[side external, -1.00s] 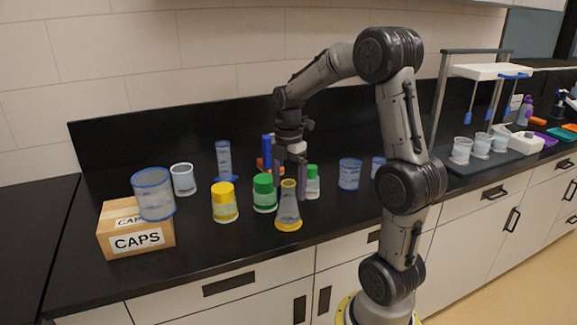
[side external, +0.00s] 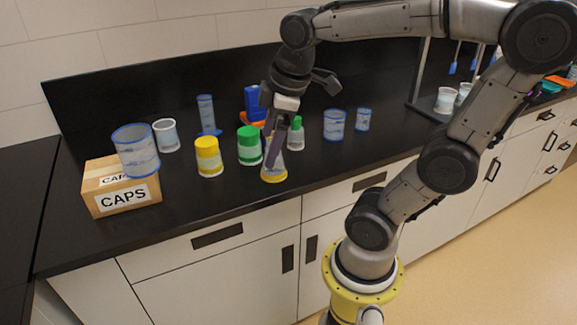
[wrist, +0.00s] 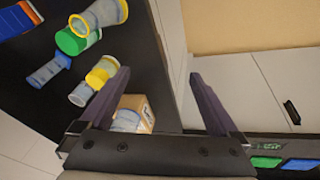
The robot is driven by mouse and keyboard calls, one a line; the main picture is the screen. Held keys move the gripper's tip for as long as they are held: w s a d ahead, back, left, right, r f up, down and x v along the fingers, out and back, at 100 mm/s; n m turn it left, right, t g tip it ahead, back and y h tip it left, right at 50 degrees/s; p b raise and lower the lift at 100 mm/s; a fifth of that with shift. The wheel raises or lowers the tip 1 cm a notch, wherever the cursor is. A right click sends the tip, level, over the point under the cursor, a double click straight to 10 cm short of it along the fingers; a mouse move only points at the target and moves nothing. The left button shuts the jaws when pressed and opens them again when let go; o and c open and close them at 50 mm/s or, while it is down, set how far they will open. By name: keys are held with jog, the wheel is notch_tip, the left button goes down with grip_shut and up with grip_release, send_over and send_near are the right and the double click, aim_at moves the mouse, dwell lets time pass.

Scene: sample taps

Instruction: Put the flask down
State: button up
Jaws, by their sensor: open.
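The flask (side external: 274,170) is a clear grey cone with a yellow base. It stands upright on the black counter, close to the front edge, right of the green-capped jar. My gripper (side external: 268,150) is open, and its dark fingers cover the flask's neck in the side view. In the wrist view the flask (wrist: 107,12) lies at the top, outside the space between my fingers (wrist: 158,77), which hold nothing. Whether a finger touches the flask I cannot tell.
A yellow-capped jar (side external: 208,158), a green-capped jar (side external: 249,147) and a smaller green-capped bottle (side external: 296,135) stand near the flask. A CAPS box (side external: 125,196) with a blue-rimmed beaker (side external: 136,150) is at the left. Blue-rimmed beakers (side external: 334,125) stand at the right.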

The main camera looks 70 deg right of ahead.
jog(key=s+a+f+m+t, duration=0.2)
jog(key=s+a+m, duration=0.3)
jog(key=shift+s+a+f+y, duration=0.15)
jog(key=shift+s+f+y, duration=0.1)
jog(key=shift+y, duration=0.15)
